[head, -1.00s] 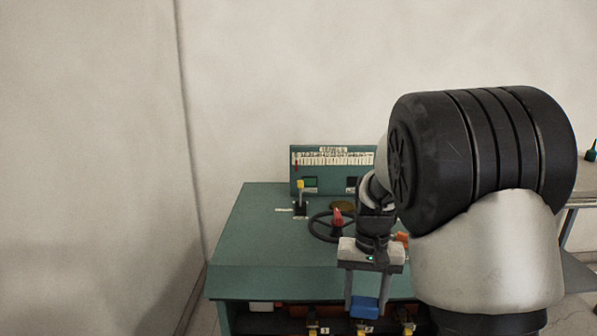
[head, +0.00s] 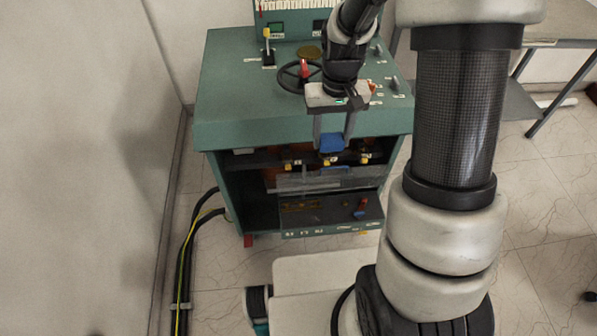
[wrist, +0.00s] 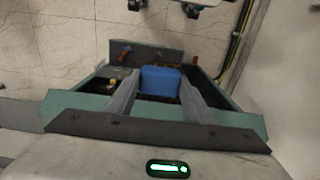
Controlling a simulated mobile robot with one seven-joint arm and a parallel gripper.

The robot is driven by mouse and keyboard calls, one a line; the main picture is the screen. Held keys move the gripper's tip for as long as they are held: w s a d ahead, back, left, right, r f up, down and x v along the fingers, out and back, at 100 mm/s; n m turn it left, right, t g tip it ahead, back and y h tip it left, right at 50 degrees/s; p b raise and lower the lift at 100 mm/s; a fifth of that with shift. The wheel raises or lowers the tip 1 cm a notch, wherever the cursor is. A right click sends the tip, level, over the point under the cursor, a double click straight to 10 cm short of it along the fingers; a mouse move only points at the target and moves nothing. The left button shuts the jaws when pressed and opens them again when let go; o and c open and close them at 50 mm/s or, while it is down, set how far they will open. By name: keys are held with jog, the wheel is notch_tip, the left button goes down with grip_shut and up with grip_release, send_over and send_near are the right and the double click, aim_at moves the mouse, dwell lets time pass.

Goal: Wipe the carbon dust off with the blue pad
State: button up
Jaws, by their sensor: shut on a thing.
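My gripper (head: 333,137) is shut on the blue pad (head: 331,144), which sits between its fingertips. The pad also shows in the wrist view (wrist: 160,81), with a finger on each side. My gripper points down in front of the green cabinet (head: 235,90), just outside its open front and below the edge of its top. Inside the cabinet are several yellow-tipped parts (head: 289,163) with small labels, level with or just below the pad. I cannot make out any carbon dust. I cannot tell whether the pad touches anything.
A black handwheel (head: 290,78) with a red knob and a yellow-tipped lever (head: 267,45) stand on the cabinet top. A clear panel (head: 330,178) and a lower dark panel with knobs (head: 330,212) cross the opening. Cables (head: 184,250) run on the floor at left. A table (head: 560,25) stands at right.

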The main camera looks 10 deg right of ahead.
dwell(0.4)
jog(key=s+f+m+b, duration=0.1)
jog(key=s+f+b, duration=0.3)
jog(key=f+b, duration=1.35)
jog(key=s+f+m+b, duration=0.1)
jog(key=s+f+b, duration=0.25)
jog(key=f, duration=2.75)
jog(key=shift+w+f+b, duration=0.25)
jog(key=shift+w+b, duration=0.05)
jog(key=shift+w, duration=1.35)
jog(key=shift+w+f+b, duration=0.3)
jog(key=shift+w+b, duration=0.05)
jog(key=shift+w, duration=1.35)
jog(key=shift+w+f+b, duration=0.25)
jog(key=shift+w+b, duration=0.05)
jog(key=shift+w, duration=1.35)
jog(key=shift+w+f+b, duration=0.4)
jog(key=shift+w+b, duration=0.15)
jog(key=shift+w, duration=0.1)
jog(key=shift+w+f+b, duration=0.35)
jog(key=shift+w+b, duration=0.2)
jog(key=shift+w, duration=0.05)
jog(key=shift+w+f+b, duration=0.1)
jog(key=shift+w+b, duration=0.2)
jog(key=shift+w, duration=0.1)
jog(key=shift+f+b, duration=0.3)
jog(key=shift+f, duration=0.05)
jog(key=shift+a, duration=0.15)
